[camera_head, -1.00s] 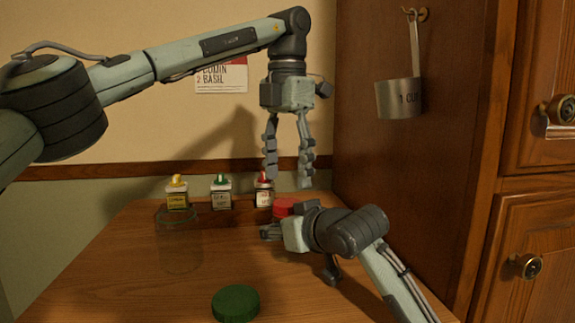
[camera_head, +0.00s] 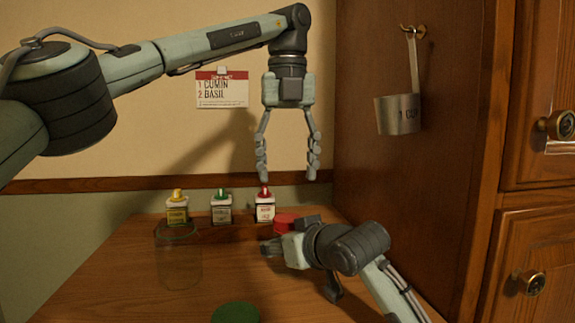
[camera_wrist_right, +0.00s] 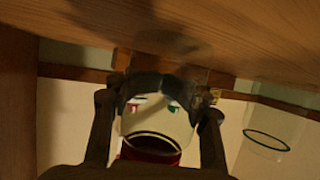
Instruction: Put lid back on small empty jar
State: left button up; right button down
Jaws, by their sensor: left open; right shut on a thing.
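My right gripper (camera_head: 268,248) is low over the counter, shut on a small jar. In the right wrist view the pale, see-through jar (camera_wrist_right: 155,118) sits between the fingers, with a dark rim ellipse at its end. A red lid (camera_head: 285,221) shows at the jar's top, just behind the right gripper. Its red also shows beyond the rim in the wrist view (camera_wrist_right: 150,157). I cannot tell whether it is fully seated. The gripper hides most of the jar in the head view. My left gripper (camera_head: 288,172) hangs open and empty above the red lid, fingers pointing down.
A larger clear jar (camera_head: 180,262) with a green rim stands left; a green lid (camera_head: 236,312) lies at the front. A rack holds yellow (camera_head: 177,208), green (camera_head: 221,207) and red-topped (camera_head: 264,206) spice bottles. A wooden cabinet (camera_head: 410,190) with a hanging measuring cup (camera_head: 399,114) bounds the right.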

aim_at(288, 218)
pick_arm(q)
jog(key=shift+f, duration=4)
jog(key=shift+c, duration=0.5)
jog(key=c, duration=1.1)
jog(key=m, duration=0.5)
jog(key=shift+m, duration=0.4)
jog(key=shift+c, duration=0.2)
jog(key=m, duration=0.5)
jog(key=shift+m, duration=0.3)
jog(key=o, duration=1.3)
